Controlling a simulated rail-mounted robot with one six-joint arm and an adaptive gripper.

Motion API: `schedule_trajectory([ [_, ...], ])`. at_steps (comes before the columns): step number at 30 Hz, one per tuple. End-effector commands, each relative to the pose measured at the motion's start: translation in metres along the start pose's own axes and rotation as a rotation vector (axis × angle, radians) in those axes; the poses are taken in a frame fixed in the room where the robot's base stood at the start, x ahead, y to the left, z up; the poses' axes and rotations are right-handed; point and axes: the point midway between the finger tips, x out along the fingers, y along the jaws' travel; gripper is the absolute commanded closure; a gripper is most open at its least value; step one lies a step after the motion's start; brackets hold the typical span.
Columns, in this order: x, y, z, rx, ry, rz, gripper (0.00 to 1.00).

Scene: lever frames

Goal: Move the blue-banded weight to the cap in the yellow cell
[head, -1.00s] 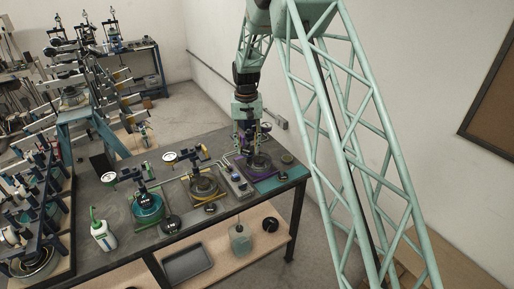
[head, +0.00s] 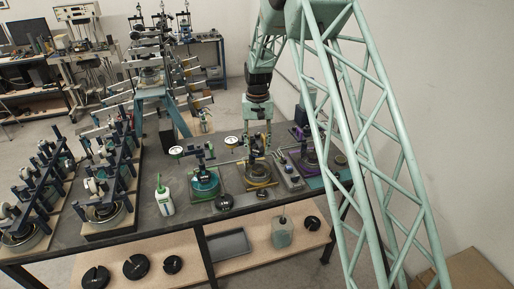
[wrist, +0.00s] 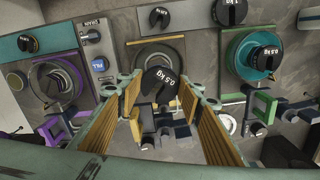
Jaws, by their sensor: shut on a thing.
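My gripper (head: 257,150) hangs over the yellow cell (head: 262,184), the middle of three cells on the bench. In the wrist view my gripper (wrist: 160,103) is shut on a black slotted weight marked 0.5 kg (wrist: 158,86), held between the yellow-padded fingers. I cannot make out a blue band on it. The yellow cell (wrist: 176,52) shows behind and beside the weight. Its cap is hidden or cannot be told apart. I cannot tell whether the weight touches anything below.
The teal cell (head: 203,185) bears another 0.5 kg weight (wrist: 264,58). The purple cell (head: 311,158) and a switch panel (head: 290,175) stand on the other side. Loose black weights (head: 225,201) lie along the bench front. A bottle (head: 165,196) stands left of the teal cell.

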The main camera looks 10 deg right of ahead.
Motion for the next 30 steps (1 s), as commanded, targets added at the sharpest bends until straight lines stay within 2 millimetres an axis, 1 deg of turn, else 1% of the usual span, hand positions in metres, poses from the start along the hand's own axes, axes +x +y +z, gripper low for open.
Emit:
schedule_trajectory([
  [17,0.001,0.0,0.0,0.0,0.001,0.0,0.8],
  [23,0.009,0.0,0.0,0.0,0.001,0.0,0.8],
  [30,0.024,0.0,0.0,0.0,0.0,0.0,0.8],
])
